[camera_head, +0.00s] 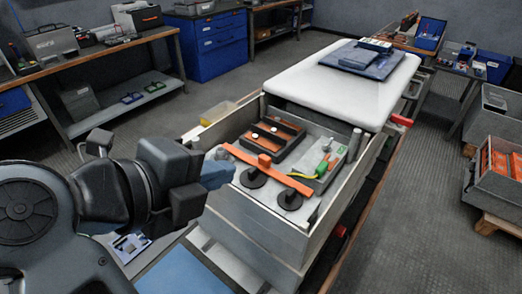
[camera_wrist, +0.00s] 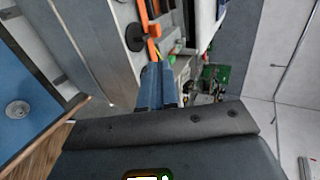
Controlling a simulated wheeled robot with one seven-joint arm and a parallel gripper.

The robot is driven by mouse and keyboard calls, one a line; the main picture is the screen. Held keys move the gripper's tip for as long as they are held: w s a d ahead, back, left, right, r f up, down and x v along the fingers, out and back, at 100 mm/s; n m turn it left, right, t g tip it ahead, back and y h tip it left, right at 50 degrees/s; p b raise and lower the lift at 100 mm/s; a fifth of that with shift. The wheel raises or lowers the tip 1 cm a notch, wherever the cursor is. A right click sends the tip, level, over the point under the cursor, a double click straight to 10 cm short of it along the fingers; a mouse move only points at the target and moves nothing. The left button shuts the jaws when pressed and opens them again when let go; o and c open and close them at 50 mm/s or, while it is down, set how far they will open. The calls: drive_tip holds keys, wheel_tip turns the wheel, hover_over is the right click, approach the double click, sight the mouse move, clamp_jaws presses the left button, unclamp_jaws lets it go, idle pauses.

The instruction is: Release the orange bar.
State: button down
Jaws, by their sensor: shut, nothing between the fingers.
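The orange bar (camera_head: 285,180) lies across two round black knobs (camera_head: 252,178) inside the open grey cabinet, slanting from upper left to lower right. My gripper (camera_head: 228,174) has blue fingers and is at the cabinet's left wall, close to the left part of the bar. In the wrist view the blue fingers (camera_wrist: 157,70) are together with nothing seen between them. An orange strip (camera_wrist: 152,30), apparently the bar, runs beyond the fingertips beside a black knob (camera_wrist: 134,37). I cannot tell whether the fingertips touch it.
The cabinet (camera_head: 245,238) holds a dark tray with orange edges (camera_head: 272,143) and a green connector (camera_head: 322,167) with a yellow-green wire. A white lid (camera_head: 340,90) covers its far part. Workbenches stand left and at the back; a grey crate (camera_head: 495,165) stands right.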

sight(266, 169)
drive_tip(key=shift+a, duration=0.2)
drive_tip(key=p+x, duration=0.1)
drive_tip(key=x, duration=0.9)
drive_tip(key=shift+f, duration=0.1)
drive_tip(key=shift+w+d+p, duration=0.7)
drive_tip(key=shift+w+d, duration=0.25)
drive_tip(key=shift+w, duration=0.2)
